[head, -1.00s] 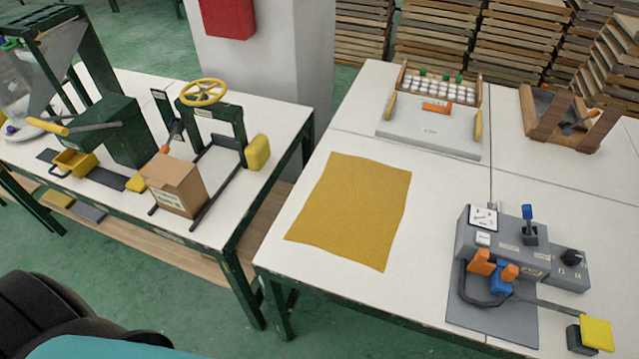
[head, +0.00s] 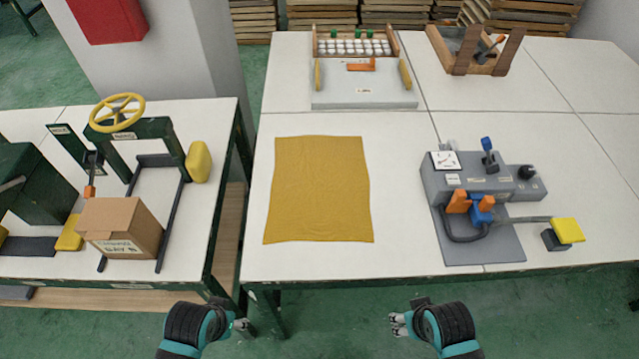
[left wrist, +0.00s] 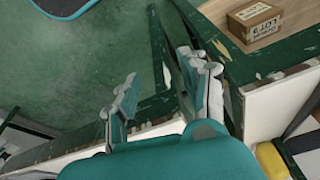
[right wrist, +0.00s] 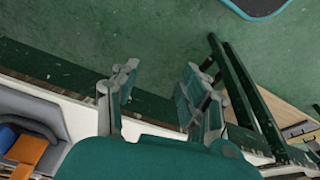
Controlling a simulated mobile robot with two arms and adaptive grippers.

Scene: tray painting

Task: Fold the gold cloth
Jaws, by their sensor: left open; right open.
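The gold cloth (head: 320,190) lies flat and spread out on the white table in the head view. Its edges are slightly wavy and its outline is roughly rectangular. My left gripper (head: 243,326) is in front of the table, below the cloth's near left corner. It is open and empty, as the left wrist view (left wrist: 165,100) shows. My right gripper (head: 397,324) is in front of the table, below and right of the cloth. It is open and empty, as the right wrist view (right wrist: 160,95) shows. Neither gripper touches the cloth.
A grey device (head: 480,185) with levers and a yellow pad stands right of the cloth. A grey board (head: 364,93) with a bottle rack is behind it. A wooden stand (head: 475,50) is at the back right. A left table holds a cardboard box (head: 120,226) and a yellow-wheeled press (head: 117,113).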

